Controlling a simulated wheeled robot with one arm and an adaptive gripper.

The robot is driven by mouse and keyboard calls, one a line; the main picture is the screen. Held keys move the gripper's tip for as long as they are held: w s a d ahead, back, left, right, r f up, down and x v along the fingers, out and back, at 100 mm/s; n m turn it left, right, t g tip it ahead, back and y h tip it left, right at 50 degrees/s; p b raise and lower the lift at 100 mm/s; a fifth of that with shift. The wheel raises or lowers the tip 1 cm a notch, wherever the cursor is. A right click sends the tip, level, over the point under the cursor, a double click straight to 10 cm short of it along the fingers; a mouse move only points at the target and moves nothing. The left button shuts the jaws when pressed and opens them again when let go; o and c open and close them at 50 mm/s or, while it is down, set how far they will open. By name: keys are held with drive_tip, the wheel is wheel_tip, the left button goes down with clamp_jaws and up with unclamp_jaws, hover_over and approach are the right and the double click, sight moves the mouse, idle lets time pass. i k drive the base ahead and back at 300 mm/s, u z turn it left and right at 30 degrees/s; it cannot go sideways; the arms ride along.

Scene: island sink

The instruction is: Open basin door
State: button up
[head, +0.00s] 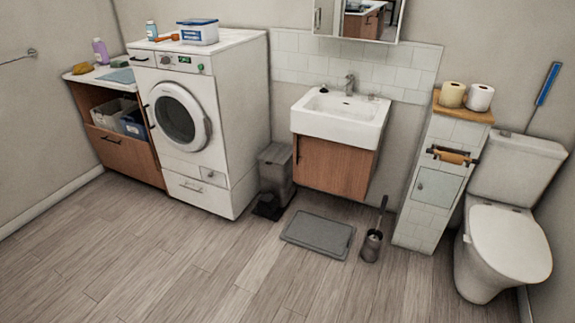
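The basin (340,116) is a white sink with a grey tap, mounted on the tiled back wall. Under it hangs a brown wooden cabinet, whose front is the basin door (334,165). The door looks shut, flush with the cabinet. A thin dark handle (298,150) runs upright near the door's left edge. My gripper is not in this view.
A pedal bin (275,172) stands left of the basin cabinet, beside the washing machine (190,120). A grey mat (318,235) and a toilet brush holder (371,245) are on the floor in front. A toilet (505,235) stands at the right.

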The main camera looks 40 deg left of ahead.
sight(339, 168)
drive_tip(key=u, duration=1.7)
drive_tip(key=i, duration=1.65)
drive_tip(key=u, duration=0.95)
drive_tip(key=i, duration=0.75)
drive_tip(key=u, duration=0.25)
